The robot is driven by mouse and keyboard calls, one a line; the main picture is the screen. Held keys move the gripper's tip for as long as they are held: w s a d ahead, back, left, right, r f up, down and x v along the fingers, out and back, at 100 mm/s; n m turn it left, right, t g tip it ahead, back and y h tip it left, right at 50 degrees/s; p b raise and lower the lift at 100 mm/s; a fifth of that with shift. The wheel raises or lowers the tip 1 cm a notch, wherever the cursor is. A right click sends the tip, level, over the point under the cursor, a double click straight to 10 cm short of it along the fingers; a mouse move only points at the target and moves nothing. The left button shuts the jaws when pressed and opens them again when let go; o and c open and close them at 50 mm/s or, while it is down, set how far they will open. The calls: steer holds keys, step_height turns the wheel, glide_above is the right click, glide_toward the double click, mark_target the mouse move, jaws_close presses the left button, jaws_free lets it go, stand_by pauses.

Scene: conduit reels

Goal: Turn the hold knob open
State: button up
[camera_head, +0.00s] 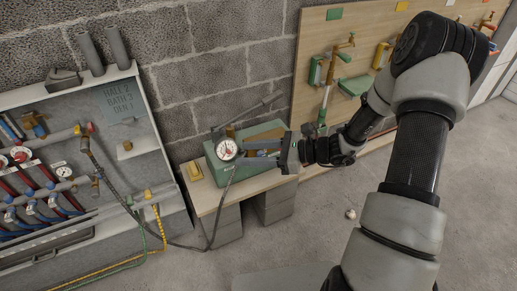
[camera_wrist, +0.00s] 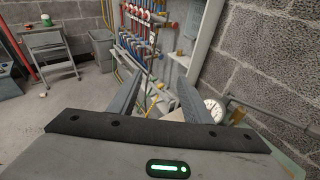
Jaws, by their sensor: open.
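A green test pump (camera_head: 262,133) stands on a wooden-topped bench, with a round white gauge (camera_head: 227,150) at its left front and a lever sloping up behind. A small brass part (camera_head: 230,131) shows just above the gauge. I cannot clearly make out the hold knob. My gripper (camera_head: 246,150) is at the pump's front, its fingers pointing left towards the gauge. In the wrist view my gripper (camera_wrist: 157,84) has its fingers apart, with nothing held between them. The gauge (camera_wrist: 214,109) shows right of the right finger, and the palm hides most of the pump.
A yellow block (camera_head: 194,171) sits at the bench's left end. A dark hose runs from the pump to the pipe rack (camera_head: 60,180) at left. A board with taps (camera_head: 345,60) is behind my arm. A grey bin (camera_wrist: 101,48) and small table stand beyond; floor between is mostly clear.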

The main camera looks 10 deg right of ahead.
steer(key=w+d+f+m+t+h+b, duration=0.1)
steer(key=w+d+f+m+t+b, duration=0.2)
steer(key=f+m, duration=0.4)
steer(key=w+d+f+m+t+h+b, duration=0.1)
steer(key=w+d+f+m+t+h, duration=0.1)
steer(key=d+f+m+t, duration=0.5)
steer(key=m+t+h+b, duration=0.2)
steer(key=m+h, duration=0.4)
glide_toward(261, 154)
steer(key=f+b+x, duration=0.1)
steer(key=b+x, duration=0.2)
steer(key=x, duration=0.5)
steer(key=shift+w+f, duration=0.2)
steer(key=shift+w, duration=0.15)
steer(key=c, duration=1.1)
